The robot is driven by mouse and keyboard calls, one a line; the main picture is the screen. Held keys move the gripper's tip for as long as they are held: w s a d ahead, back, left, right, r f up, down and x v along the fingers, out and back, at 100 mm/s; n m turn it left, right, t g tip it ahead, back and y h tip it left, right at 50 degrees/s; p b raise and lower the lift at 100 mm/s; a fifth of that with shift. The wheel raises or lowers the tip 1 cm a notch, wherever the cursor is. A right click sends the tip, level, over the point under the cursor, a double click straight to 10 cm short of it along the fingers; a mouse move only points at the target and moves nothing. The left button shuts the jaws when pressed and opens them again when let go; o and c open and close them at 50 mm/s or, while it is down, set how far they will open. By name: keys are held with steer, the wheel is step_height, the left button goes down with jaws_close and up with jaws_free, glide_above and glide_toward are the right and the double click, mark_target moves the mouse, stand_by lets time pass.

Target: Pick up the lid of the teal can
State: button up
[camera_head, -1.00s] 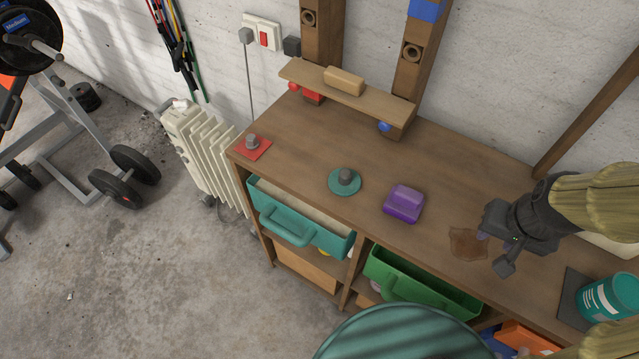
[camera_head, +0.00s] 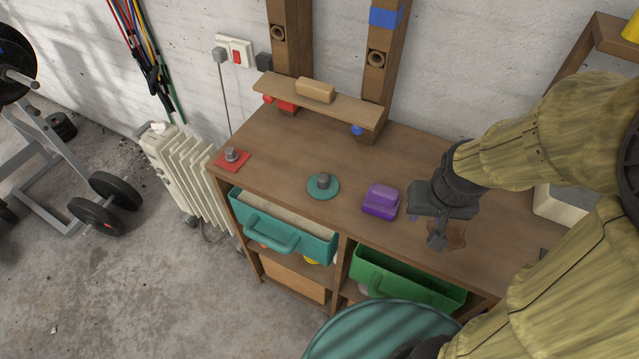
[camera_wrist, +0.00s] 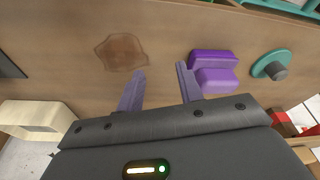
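A flat round teal lid (camera_head: 314,192) with a grey knob lies on the wooden workbench, left of a purple block-like object (camera_head: 380,202). The lid also shows at the upper right of the wrist view (camera_wrist: 261,66), beyond the purple object (camera_wrist: 210,58). My gripper (camera_head: 436,238) is above the bench, to the right of the purple object and well apart from the lid. In the wrist view its two purple fingers (camera_wrist: 160,74) are spread with nothing between them. The teal can does not show now; my arm covers the bench's right part.
A brown stain (camera_head: 455,236) marks the bench beside my gripper. A red plate with a grey knob (camera_head: 232,158) lies at the left end. A small raised shelf (camera_head: 345,105) stands at the back. Teal (camera_head: 285,238) and green (camera_head: 400,280) drawers stick out in front.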

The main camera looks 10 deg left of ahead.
steer(key=shift+o, duration=1.6)
steer(key=shift+w+a+r, duration=0.1)
steer(key=shift+r, duration=0.05)
steer(key=w+a+r+n+p, duration=0.2)
steer(key=a+n+p, duration=0.1)
steer(key=n, duration=0.2)
steer(key=w+a+r+n+g+p, duration=0.1)
steer(key=w+a+r+n+p, duration=0.1)
steer(key=a+n+p, duration=0.1)
steer(key=w+a+r+n+p, duration=0.2)
steer(key=a+r+n+p, duration=0.1)
steer(key=n, duration=0.3)
steer(key=shift+w+a+n+g, duration=0.3)
steer(key=shift+w+a, duration=0.05)
steer(key=shift+w, duration=0.05)
steer(key=w+a+r+n+p, duration=0.2)
steer(key=a+n+p, duration=0.1)
steer(key=a+n, duration=0.3)
steer(key=w+a+r+n+g+p, duration=0.1)
steer(key=a+r+n+p, duration=0.2)
steer(key=a+n, duration=0.2)
steer(key=n, duration=0.3)
steer(key=shift+w+a, duration=0.35)
steer(key=p, duration=0.2)
glide_above(324, 175)
step_height(324, 175, down, 12)
steer(key=shift+f, duration=0.1)
